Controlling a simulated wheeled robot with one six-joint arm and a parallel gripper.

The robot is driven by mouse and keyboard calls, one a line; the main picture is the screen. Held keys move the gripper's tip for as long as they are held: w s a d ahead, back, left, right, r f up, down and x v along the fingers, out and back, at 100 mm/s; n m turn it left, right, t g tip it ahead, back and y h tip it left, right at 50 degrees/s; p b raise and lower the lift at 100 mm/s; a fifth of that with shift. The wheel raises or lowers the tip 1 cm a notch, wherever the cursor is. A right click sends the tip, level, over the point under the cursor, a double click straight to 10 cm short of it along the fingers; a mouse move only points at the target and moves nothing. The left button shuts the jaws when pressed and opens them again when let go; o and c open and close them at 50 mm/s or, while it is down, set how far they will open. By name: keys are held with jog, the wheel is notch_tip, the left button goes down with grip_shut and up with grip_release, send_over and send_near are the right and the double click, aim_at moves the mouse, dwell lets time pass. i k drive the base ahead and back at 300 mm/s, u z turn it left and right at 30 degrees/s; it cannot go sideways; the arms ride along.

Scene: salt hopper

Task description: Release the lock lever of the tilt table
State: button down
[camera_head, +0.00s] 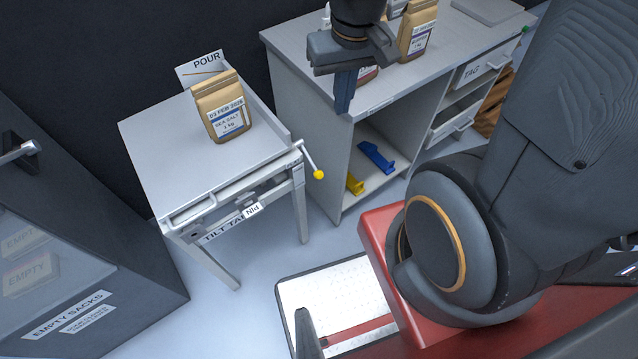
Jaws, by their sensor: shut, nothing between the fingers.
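The tilt table (165,160) stands left of centre, its pale top looking close to level. A thin metal lever with a yellow knob (318,174) sticks out from its front right corner and points down and to the right. It looks like the lock lever; no label on it is readable. A paper sack marked sea salt (228,112) stands upright on the table top. My gripper (343,105) is shut and empty, fingers pointing down, in front of the workbench. In the picture it is above and right of the knob, apart from it.
The workbench (315,85) on the right holds more sacks (417,38). Yellow (355,185) and blue (377,157) pieces lie on its lower shelf. A dark cabinet (110,250) of empty sacks stands at left. A POUR sign (203,68) stands behind the table. Floor between table and bench is clear.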

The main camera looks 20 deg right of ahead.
aim_at(318, 174)
jog(key=z, duration=0.15)
jog(key=k, duration=0.95)
jog(key=u, duration=0.15)
